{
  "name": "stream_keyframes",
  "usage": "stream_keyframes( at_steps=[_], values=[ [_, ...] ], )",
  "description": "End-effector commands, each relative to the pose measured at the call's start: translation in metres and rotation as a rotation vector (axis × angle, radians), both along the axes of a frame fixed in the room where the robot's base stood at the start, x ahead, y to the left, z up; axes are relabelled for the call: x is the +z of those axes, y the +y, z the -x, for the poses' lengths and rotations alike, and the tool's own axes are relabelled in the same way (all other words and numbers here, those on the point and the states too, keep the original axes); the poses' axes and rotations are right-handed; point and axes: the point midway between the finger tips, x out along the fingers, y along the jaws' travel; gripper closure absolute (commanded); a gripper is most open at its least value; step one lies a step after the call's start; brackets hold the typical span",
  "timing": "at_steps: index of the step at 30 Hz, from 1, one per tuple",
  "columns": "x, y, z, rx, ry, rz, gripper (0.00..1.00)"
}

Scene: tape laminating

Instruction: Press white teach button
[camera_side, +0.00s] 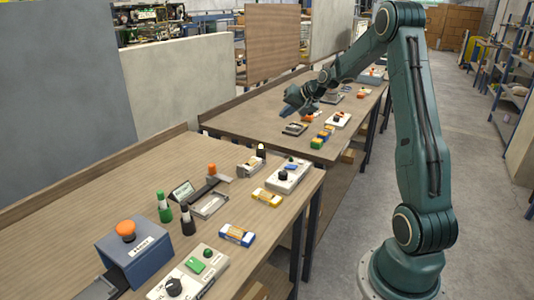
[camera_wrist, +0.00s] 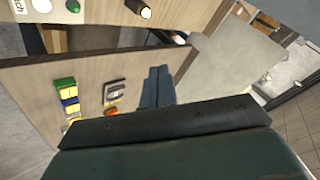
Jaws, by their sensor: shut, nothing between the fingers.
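In the wrist view, a pale panel with a partly cut-off label ending in "ach" sits at the top-left corner. A round white button (camera_wrist: 41,5) and a round green button (camera_wrist: 73,6) are on it. I cannot make out a white button in the side view. My gripper (camera_side: 286,113) hangs above the far table in the side view, apart from everything on the near table. In the wrist view its two fingers (camera_wrist: 156,85) lie close together, shut and empty.
Coloured blocks (camera_side: 321,138) and a grey device (camera_side: 295,128) lie on the far table. The near table holds a pale panel with a black knob (camera_side: 283,175), a black post with a cream top (camera_side: 261,151) and a blue box (camera_side: 137,255). A gap separates the tables.

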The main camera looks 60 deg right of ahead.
Motion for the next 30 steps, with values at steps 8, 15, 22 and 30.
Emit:
stream_keyframes(
  at_steps=[8, 15, 22, 30],
  values=[
    [-0.029, 0.002, 0.045, -0.150, 0.009, 0.008, 1.00],
    [-0.042, 0.005, 0.069, -0.218, 0.018, 0.023, 1.00],
    [-0.045, 0.006, 0.075, -0.231, 0.021, 0.027, 1.00],
    [-0.045, 0.006, 0.074, -0.230, 0.020, 0.027, 1.00]
  ],
)
